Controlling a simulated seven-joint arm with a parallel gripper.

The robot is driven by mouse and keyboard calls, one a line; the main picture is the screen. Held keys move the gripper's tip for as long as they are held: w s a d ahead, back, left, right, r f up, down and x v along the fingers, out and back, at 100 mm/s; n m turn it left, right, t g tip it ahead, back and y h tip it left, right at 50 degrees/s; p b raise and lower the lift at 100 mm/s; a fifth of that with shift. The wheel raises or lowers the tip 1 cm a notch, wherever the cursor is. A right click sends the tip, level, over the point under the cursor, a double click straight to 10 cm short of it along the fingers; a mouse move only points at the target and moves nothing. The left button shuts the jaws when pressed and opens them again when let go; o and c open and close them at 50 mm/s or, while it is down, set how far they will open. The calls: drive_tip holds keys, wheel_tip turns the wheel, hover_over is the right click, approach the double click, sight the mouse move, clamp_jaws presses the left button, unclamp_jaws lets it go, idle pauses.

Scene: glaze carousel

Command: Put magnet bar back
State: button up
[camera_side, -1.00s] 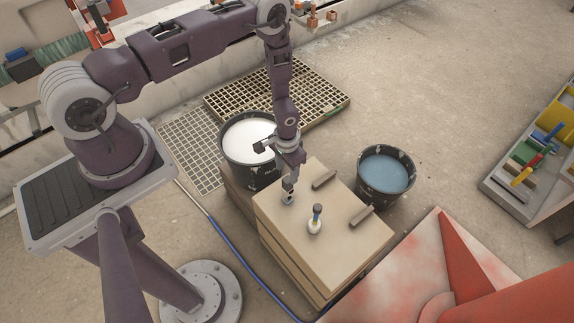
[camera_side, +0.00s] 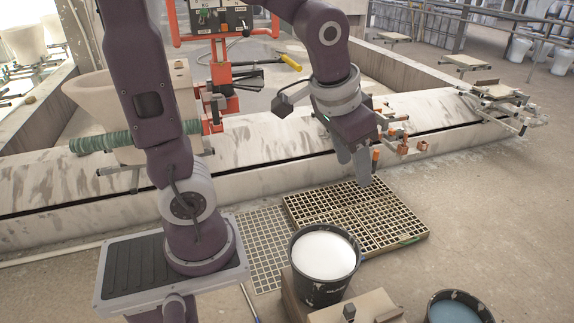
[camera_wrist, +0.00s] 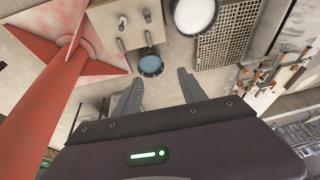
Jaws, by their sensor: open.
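My gripper (camera_side: 351,172) is raised above the floor grates in the side view, its two grey fingers apart. In the wrist view my gripper (camera_wrist: 158,78) is open, with nothing between the fingers. The tan wooden block (camera_wrist: 104,32) lies beyond the fingers at the top, bearing two short grey-brown bars (camera_wrist: 148,38), a small knob (camera_wrist: 147,15) and a pale thing with a dark top (camera_wrist: 122,21). The block's top (camera_side: 370,304) is cut off at the bottom of the side view. I cannot tell which piece is the magnet bar.
A black bucket of white liquid (camera_side: 324,257) stands beside the block. A bucket of blue liquid (camera_side: 457,309) is at the lower right. Low grates (camera_side: 378,223) lie before a long stone ledge (camera_side: 270,150) with copper-coloured fittings (camera_side: 403,146). Open floor lies right.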

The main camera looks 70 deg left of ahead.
drive_tip(key=s+d+r+t, duration=0.1)
drive_tip(key=s+d+r, duration=0.1)
drive_tip(key=s, duration=1.1)
drive_tip(key=shift+r+h, duration=0.4)
drive_tip(key=shift+r, duration=0.35)
drive_tip(key=shift+d, duration=0.1)
wheel_tip(320, 180, up, 12)
wheel_tip(320, 180, down, 12)
